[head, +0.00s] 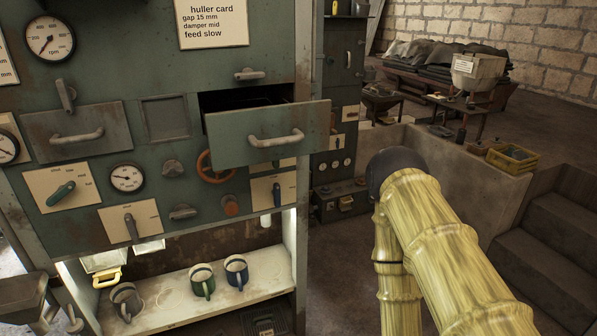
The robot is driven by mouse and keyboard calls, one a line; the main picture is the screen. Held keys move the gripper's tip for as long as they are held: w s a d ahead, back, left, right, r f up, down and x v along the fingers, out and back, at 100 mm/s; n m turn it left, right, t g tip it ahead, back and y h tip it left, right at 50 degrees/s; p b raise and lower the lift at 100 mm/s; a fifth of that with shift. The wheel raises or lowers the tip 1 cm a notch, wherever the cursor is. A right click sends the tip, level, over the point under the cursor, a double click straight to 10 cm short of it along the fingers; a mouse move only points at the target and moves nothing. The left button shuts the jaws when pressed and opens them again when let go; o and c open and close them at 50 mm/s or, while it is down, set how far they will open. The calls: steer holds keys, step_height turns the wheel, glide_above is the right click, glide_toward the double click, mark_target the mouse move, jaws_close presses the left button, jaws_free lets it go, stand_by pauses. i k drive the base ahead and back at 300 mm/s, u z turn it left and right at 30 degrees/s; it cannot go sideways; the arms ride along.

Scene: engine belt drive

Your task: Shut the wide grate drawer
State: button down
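My yellow arm rises at the right, apart from the open drawer in the picture. My gripper is not in view.
Gauges, levers and an orange-red handwheel (216,167) surround the drawers. Several mugs stand on the lower shelf (180,291). A low wall (470,170) and steps (550,240) are at the right. A yellow crate (512,158) sits on the wall. Floor shows between machine and arm.

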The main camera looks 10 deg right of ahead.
mark_target(237, 138)
steer(key=z, duration=2.45)
steer(key=k, duration=0.8)
steer(key=u, duration=2.35)
